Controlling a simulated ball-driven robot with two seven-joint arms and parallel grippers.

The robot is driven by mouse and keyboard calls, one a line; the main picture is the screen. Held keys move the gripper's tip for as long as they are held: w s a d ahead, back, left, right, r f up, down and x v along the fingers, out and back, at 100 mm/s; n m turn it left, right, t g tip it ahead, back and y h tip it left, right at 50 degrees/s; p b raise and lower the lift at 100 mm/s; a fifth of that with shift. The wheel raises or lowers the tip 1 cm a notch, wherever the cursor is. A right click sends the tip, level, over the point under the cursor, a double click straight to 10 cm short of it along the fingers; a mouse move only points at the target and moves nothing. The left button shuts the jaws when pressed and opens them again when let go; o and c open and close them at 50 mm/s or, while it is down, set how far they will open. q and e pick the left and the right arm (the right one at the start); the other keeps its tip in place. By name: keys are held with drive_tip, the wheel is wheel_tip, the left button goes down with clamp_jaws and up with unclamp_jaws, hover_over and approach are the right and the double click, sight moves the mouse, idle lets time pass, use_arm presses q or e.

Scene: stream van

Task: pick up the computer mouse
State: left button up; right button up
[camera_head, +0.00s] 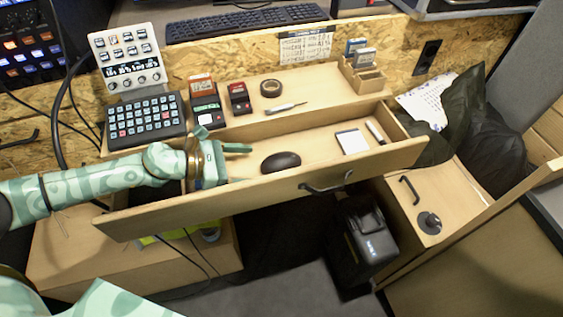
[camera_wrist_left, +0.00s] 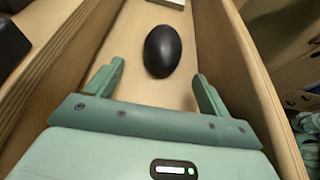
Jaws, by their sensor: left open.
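The black computer mouse (camera_head: 281,162) lies on the floor of the open wooden drawer (camera_head: 270,192), near its middle. In the left wrist view the mouse (camera_wrist_left: 162,51) lies just beyond and between my fingertips. My left gripper (camera_head: 236,162) is inside the drawer, to the left of the mouse, with its fingers pointing toward it. In the left wrist view the left gripper (camera_wrist_left: 158,82) is open and empty, and it does not touch the mouse. My right gripper is not in view.
A white notepad (camera_head: 352,141) and a small dark-and-light item (camera_head: 375,132) lie in the drawer's right part. The drawer's front wall and back wall run close along both sides of my gripper. A keypad (camera_head: 146,119) and small boxes (camera_head: 204,100) stand on the shelf behind.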

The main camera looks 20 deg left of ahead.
sight(263, 164)
use_arm(q)
drive_tip(key=x, duration=0.5)
drive_tip(key=shift+w+d+r, duration=0.1)
drive_tip(key=shift+w+d, duration=0.05)
drive_tip(key=shift+d, duration=0.25)
drive_tip(key=c, duration=1.1)
